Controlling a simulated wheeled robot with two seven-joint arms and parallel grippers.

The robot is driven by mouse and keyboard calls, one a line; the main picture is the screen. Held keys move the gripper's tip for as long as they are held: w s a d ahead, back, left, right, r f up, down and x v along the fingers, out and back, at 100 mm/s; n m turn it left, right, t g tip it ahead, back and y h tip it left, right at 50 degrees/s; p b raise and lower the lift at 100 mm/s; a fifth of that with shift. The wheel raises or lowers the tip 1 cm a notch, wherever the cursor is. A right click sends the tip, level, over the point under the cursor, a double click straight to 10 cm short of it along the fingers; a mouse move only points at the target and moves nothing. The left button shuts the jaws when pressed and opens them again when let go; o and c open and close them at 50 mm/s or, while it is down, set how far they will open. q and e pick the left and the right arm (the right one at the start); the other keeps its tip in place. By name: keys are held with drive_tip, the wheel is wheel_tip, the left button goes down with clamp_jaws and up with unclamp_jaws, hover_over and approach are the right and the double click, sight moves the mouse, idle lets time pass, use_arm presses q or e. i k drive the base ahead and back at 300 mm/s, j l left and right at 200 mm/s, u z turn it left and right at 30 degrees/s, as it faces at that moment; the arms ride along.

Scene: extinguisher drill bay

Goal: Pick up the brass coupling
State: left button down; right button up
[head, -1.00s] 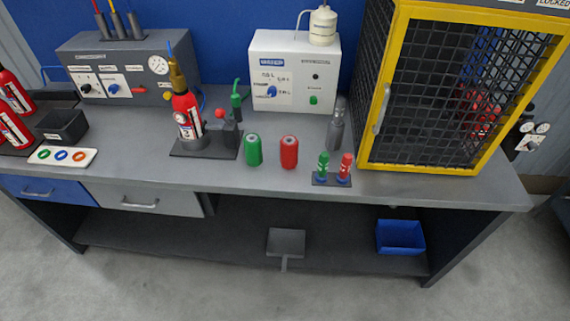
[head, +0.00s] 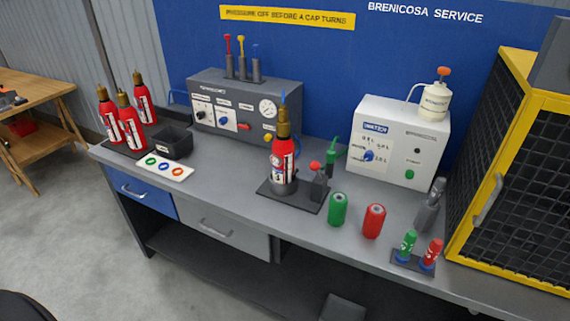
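I see no separate brass coupling that I can name with certainty. A red extinguisher (head: 283,160) stands upright in a dark holder on a black base plate (head: 262,187) on the bench. A brass-coloured fitting (head: 283,123) sits on its top, with a thin blue piece rising from it. Several more red extinguishers (head: 132,132) with brass-coloured tops stand at the bench's left end. Neither of my grippers is in view.
The grey bench (head: 222,197) also holds a grey control box (head: 245,100), white machine (head: 400,140), black bin (head: 174,142), white ring tray (head: 165,166), green cylinder (head: 338,210) and red cylinder (head: 373,222). A yellow-framed mesh cage (head: 520,170) closes the right. A wooden table (head: 45,90) stands left.

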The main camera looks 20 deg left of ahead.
sight(283, 110)
drive_tip(key=j+z, duration=0.15)
drive_tip(key=j, duration=2.2)
